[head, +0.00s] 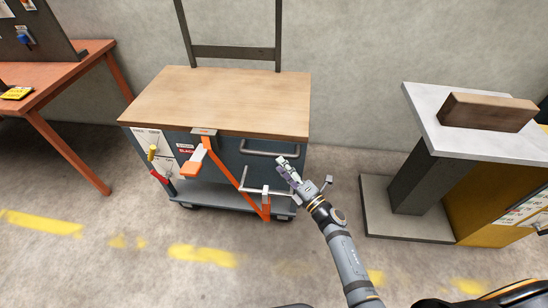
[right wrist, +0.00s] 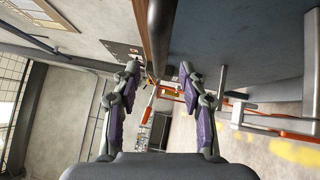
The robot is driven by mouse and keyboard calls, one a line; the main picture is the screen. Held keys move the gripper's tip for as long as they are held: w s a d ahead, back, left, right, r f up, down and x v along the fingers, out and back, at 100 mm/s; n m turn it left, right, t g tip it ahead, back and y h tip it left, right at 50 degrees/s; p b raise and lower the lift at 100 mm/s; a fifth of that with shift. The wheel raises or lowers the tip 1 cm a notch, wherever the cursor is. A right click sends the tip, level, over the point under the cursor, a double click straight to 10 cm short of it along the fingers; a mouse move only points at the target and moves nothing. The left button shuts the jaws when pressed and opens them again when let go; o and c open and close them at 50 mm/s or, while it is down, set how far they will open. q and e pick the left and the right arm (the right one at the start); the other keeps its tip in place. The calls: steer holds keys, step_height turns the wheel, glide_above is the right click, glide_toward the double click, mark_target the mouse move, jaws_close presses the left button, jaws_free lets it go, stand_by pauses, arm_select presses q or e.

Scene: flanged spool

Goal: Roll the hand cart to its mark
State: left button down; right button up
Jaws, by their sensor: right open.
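The hand cart (head: 222,98) stands against the wall in the head view, with a wooden top, grey-blue body and dark upright frame at its back. An orange strap or bar with an orange lever (head: 190,163) runs down its front. A grey bar handle (head: 272,148) is on the front under the top. My right gripper (head: 284,164) is open and empty at the cart's front right, close to that handle. I cannot tell which floor marking is the cart's mark.
Worn yellow floor stripes (head: 203,255) cross the floor before the cart. An orange workbench (head: 60,72) stands left. A grey-topped pedestal (head: 470,132) with a brown block (head: 488,112) stands right on a wide base plate (head: 378,215). The floor in front of the cart is clear.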

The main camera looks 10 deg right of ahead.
steer(key=v, duration=0.5)
steer(key=shift+s+d, duration=0.1)
steer(key=shift+s, duration=0.2)
